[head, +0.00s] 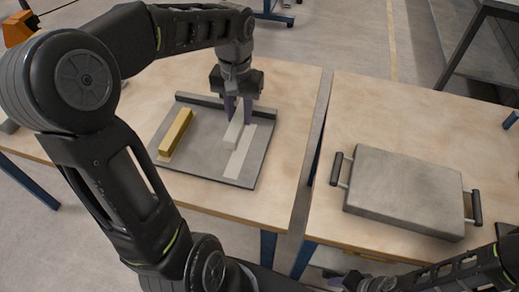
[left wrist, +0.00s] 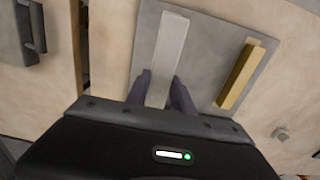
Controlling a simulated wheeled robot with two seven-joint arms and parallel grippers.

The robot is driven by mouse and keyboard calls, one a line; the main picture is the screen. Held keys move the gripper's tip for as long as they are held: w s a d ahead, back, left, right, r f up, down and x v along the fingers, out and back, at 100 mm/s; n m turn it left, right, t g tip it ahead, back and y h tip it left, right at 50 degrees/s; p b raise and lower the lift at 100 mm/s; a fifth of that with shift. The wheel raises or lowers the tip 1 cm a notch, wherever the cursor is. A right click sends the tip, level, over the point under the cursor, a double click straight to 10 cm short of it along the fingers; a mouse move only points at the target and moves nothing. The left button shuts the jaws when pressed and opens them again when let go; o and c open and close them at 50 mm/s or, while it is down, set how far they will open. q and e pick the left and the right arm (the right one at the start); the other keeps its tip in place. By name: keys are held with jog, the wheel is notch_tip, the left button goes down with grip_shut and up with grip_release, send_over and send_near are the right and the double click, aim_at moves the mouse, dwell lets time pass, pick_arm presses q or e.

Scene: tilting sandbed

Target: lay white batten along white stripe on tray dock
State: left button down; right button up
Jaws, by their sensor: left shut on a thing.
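My left gripper (head: 238,116) is shut on the white batten (head: 233,133), with a finger on either side of it. I cannot tell whether the batten touches the grey tray dock (head: 203,143). In the left wrist view the batten (left wrist: 168,55) lies between the fingers (left wrist: 160,92), and the stripe cannot be made out. Part of my right gripper (head: 352,281) shows at the bottom of the head view; its jaws are unclear.
A yellow bar (head: 176,132) lies on the left side of the tray dock. A raised lip (head: 196,99) runs along its far edge. A grey slab with dark handles (head: 403,192) rests on the right table (head: 400,115), across a narrow gap. Bare wood (head: 287,125) lies right of the dock.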

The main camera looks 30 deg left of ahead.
pick_arm(q)
jog(key=shift+s+a, duration=0.15)
jog(key=shift+s, duration=0.05)
jog(key=shift+f, duration=0.25)
notch_tip(320, 180, down, 6)
jog(key=shift+r, duration=0.1)
jog(key=shift+f, duration=1.85)
jog(key=shift+f, duration=0.1)
